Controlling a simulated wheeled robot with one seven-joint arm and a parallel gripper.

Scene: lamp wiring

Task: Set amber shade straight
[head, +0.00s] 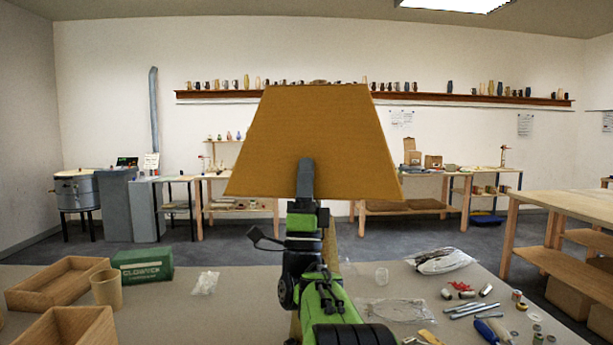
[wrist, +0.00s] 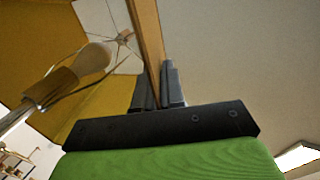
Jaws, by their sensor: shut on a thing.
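The amber shade (head: 345,130) stands high in the middle of the head view. Its bottom rim sits slightly lower on the right than on the left, a small tilt. My gripper (head: 305,167) is at the near side of its bottom rim. In the wrist view my gripper (wrist: 158,88) is shut on the shade's rim (wrist: 147,35), one finger on each side. Inside the shade, the wrist view shows a pale bulb (wrist: 92,58), a tan socket (wrist: 52,88), thin wire supports and a metal rod (wrist: 16,117). My arm hides most of the lamp's lower part in the head view.
The grey bench holds wooden trays (head: 60,281), a cup (head: 106,289) and a green box (head: 143,265) at left. At right lie a plastic bag (head: 440,261), metal tubes (head: 467,311) and hand tools. Free bench surface shows between these groups.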

